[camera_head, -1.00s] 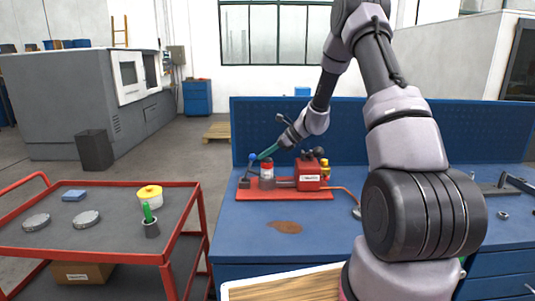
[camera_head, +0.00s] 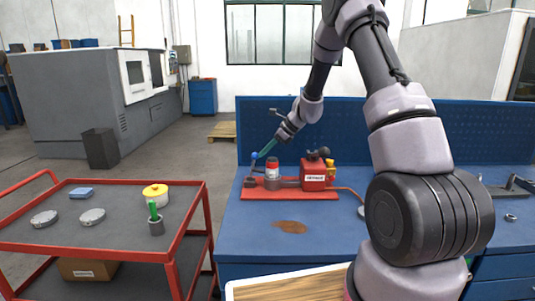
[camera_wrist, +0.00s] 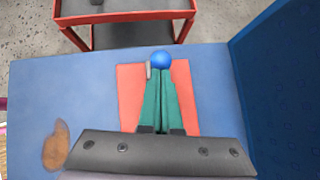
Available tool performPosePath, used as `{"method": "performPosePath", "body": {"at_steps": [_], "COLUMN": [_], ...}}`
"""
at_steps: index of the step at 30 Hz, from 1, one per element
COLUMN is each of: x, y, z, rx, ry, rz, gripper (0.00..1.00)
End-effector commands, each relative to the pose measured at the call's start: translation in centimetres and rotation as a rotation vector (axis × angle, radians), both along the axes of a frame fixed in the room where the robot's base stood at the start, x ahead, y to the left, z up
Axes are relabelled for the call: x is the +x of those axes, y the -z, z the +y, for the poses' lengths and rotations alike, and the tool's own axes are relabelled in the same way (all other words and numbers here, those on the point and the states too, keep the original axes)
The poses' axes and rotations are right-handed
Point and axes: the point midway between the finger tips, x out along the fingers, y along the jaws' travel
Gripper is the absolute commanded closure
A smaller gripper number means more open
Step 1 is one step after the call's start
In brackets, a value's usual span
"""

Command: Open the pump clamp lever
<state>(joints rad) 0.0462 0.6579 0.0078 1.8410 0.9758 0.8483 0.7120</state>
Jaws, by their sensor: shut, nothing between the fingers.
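The red pump unit (camera_head: 313,175) stands on a red base plate (camera_head: 290,195) on the blue workbench. At the plate's left end a lever with a blue ball knob (camera_head: 254,156) stands up from a dark block. My gripper (camera_head: 262,153) reaches down from the upper right, its green fingers shut and empty, tips right at the knob. In the wrist view the shut fingers (camera_wrist: 160,80) point at the blue ball (camera_wrist: 161,61), which shows just beyond the tips. Whether they touch it, I cannot tell. The lever's shaft is mostly hidden in the wrist view.
A brown stain (camera_head: 290,227) lies on the bench front. A blue pegboard (camera_head: 400,135) backs the bench. A red cart (camera_head: 120,246) with discs and a yellow pot stands left.

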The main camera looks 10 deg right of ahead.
Motion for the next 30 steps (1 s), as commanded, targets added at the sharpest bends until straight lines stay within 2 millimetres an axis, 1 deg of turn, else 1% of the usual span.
{"method": "performPosePath", "body": {"at_steps": [1, 9, 18, 30], "x": [0.0, 0.5, 1.1, 1.5], "y": [-0.3, -1.1, -1.4, -1.3], "z": [0.7, 3.4, 6.0, 7.5], "rx": [-0.028, -0.232, -0.436, -0.447], "ry": [-0.008, -0.012, -0.007, -0.002], "rz": [0.001, 0.040, 0.082, 0.089], "gripper": [1.00, 1.00, 1.00, 1.00]}}
